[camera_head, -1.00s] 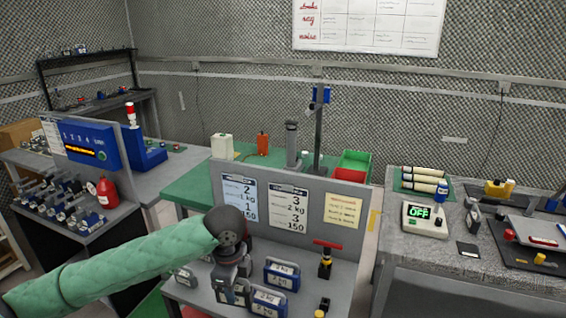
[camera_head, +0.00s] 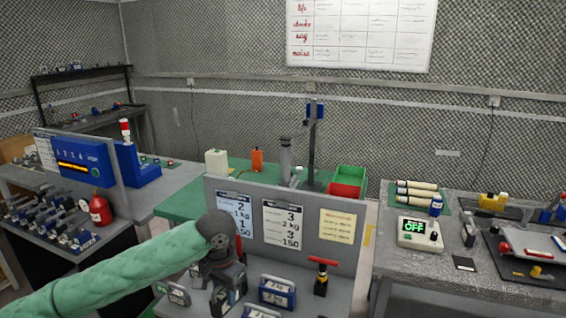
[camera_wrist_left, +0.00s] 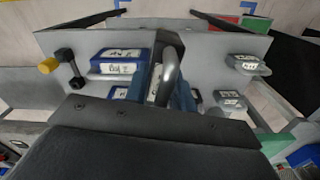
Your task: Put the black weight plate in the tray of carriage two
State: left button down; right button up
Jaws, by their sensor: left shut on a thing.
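My left gripper (camera_head: 226,288) is low over the near grey table, among labelled blocks with handles. It is shut on a dark labelled block with a bent silver handle; the handle (camera_wrist_left: 171,68) stands between the fingers in the left wrist view. The block's lower part is hidden, and I cannot tell whether it touches the table. I cannot pick out a black weight plate with certainty. A row of small carriage-like devices (camera_head: 47,222) stands on the left bench, too small to read which is number two. My right gripper is not in view.
Blue labelled weights (camera_head: 277,291) and a red-handled tool (camera_head: 320,276) stand close right of the gripper. An upright grey panel with sheets (camera_head: 304,232) stands behind. A red bottle (camera_head: 99,209) and a blue control box (camera_head: 85,161) are on the left bench.

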pick_arm(q)
jog(key=n, duration=0.1)
jog(key=w+a+n, duration=0.1)
jog(key=shift+f+n, duration=0.1)
jog(key=shift+n, duration=0.2)
jog(key=s+a+f+n, duration=0.2)
jog(key=a+f, duration=0.3)
jog(key=f, duration=0.4)
jog(key=shift+a+f+n, duration=0.2)
jog(key=shift+f+n, duration=0.05)
jog(key=shift+n, duration=0.65)
